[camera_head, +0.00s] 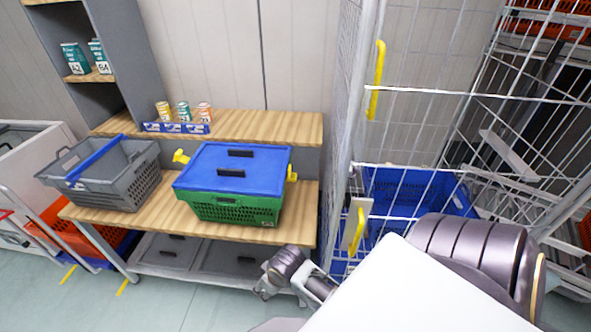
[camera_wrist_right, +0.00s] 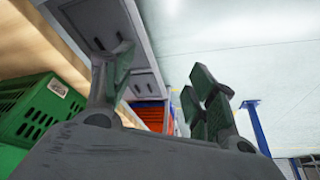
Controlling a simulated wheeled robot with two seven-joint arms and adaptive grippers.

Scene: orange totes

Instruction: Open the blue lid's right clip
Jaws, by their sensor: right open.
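The blue lid (camera_head: 238,167) lies flat and closed on a green crate (camera_head: 232,208) on the wooden bench. Its right yellow clip (camera_head: 292,174) sticks out at the lid's right edge. A left yellow clip (camera_head: 181,157) sticks out on the other side. My right gripper (camera_head: 264,290) is low in front of the bench, below and apart from the crate. In the right wrist view its two fingers (camera_wrist_right: 160,68) are spread with nothing between them. The green crate (camera_wrist_right: 40,108) shows at the left there; the clip is not in that view. My left gripper is not in view.
A grey basket (camera_head: 105,172) with a blue handle stands left of the crate. Cans in a blue tray (camera_head: 176,128) sit on the raised shelf. A wire cage trolley (camera_head: 347,130) with yellow handles stands close on the right. Grey totes (camera_head: 168,252) lie under the bench.

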